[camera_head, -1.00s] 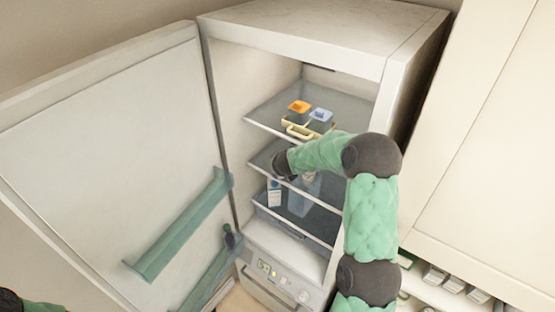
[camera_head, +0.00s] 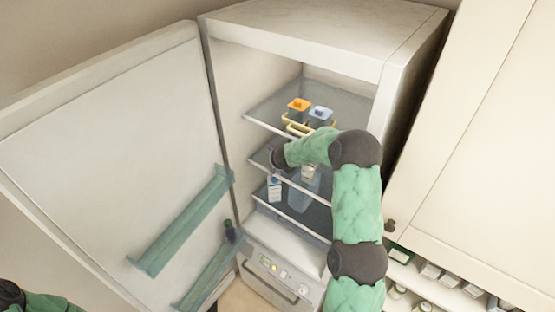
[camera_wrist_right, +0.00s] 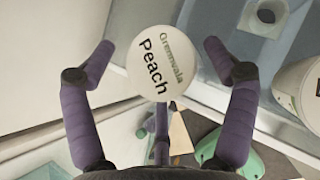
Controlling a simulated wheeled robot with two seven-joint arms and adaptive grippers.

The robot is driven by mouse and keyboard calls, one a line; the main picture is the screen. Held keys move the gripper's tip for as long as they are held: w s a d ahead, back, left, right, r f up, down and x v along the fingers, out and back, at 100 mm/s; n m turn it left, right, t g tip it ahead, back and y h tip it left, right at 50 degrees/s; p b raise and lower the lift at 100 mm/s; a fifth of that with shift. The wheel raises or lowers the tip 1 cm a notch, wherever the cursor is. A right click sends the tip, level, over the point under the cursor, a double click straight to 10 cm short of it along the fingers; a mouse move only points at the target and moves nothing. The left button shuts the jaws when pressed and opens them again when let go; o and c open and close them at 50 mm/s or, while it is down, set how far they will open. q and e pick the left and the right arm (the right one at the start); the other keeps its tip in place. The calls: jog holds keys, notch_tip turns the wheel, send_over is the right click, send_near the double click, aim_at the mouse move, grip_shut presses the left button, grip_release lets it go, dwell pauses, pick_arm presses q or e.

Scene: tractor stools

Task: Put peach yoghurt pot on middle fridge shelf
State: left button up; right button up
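The peach yoghurt pot (camera_wrist_right: 160,62) shows in the right wrist view as a round white lid marked "Greenvala" and "Peach". My right gripper (camera_wrist_right: 160,48) has its two purple fingers on either side of the pot, with a visible gap at each side. In the head view my right arm reaches into the open fridge (camera_head: 415,40) at the middle shelf (camera_head: 261,160). There the gripper is mostly hidden behind my arm, and I cannot make out the peach pot. Whether the pot rests on the shelf is unclear. My left gripper is out of view.
Another white pot (camera_wrist_right: 302,88) stands right of the peach pot in the wrist view. The upper shelf holds an orange-lidded container (camera_head: 298,104) and a blue-lidded one (camera_head: 320,113). A carton (camera_head: 274,188) stands lower down. The fridge door (camera_head: 110,150) is open at left.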

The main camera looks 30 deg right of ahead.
jog(key=shift+r, duration=0.15)
jog(key=shift+s+a+r+b, duration=0.15)
jog(key=shift+s+r+b, duration=0.15)
jog(key=shift+s+r, duration=0.1)
jog(key=s+a+b, duration=0.4)
jog(key=s+b, duration=0.2)
jog(key=s, duration=0.5)
jog(key=shift+a, duration=0.15)
jog(key=s+a+f+n+g+y, duration=0.2)
jog(key=s+a+f+n, duration=0.5)
jog(key=f+n, duration=0.4)
jog(key=s+a+f+n+g+y, duration=0.2)
jog(key=s+a+f+n, duration=0.2)
jog(key=a+f+n, duration=0.65)
jog(key=s+a+f+n+g+y, duration=0.1)
jog(key=s+a+f+n, duration=0.3)
jog(key=s+n, duration=0.4)
jog(key=s+a+f+n+g+y, duration=0.2)
jog(key=s+a+f+n, duration=0.2)
jog(key=s+a+n, duration=0.3)
jog(key=shift+s+a+f+n+g, duration=0.2)
jog(key=shift+s+a+n+g, duration=0.15)
jog(key=shift+s+n, duration=0.7)
jog(key=shift+s+m, duration=0.2)
jog(key=shift+m, duration=0.1)
